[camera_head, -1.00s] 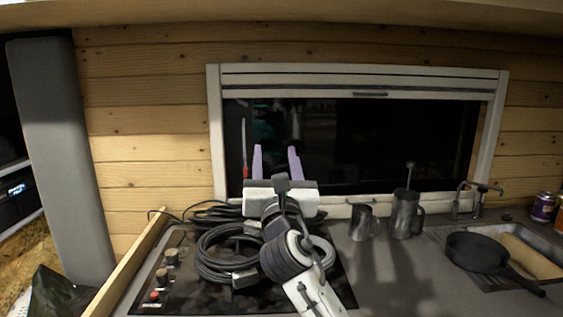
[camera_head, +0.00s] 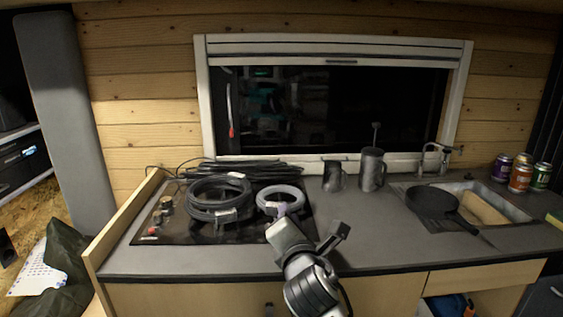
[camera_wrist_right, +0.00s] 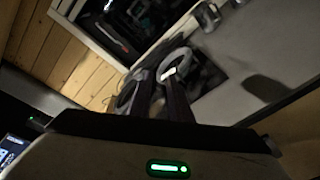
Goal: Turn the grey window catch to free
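The window (camera_head: 330,110) in the head view has a pale frame and dark glass. I cannot surely pick out the grey catch. A thin pale rod with a red end (camera_head: 231,132) shows at the window's left side, and a small dark handle (camera_head: 341,61) sits on the top bar. My left gripper is not in view.
Black cable coils (camera_head: 218,214) and a paler coil (camera_head: 268,198) lie on the hob, beyond my right gripper. A black pan (camera_head: 432,202), sink and several cans (camera_head: 521,173) are at right. The counter's middle is clear.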

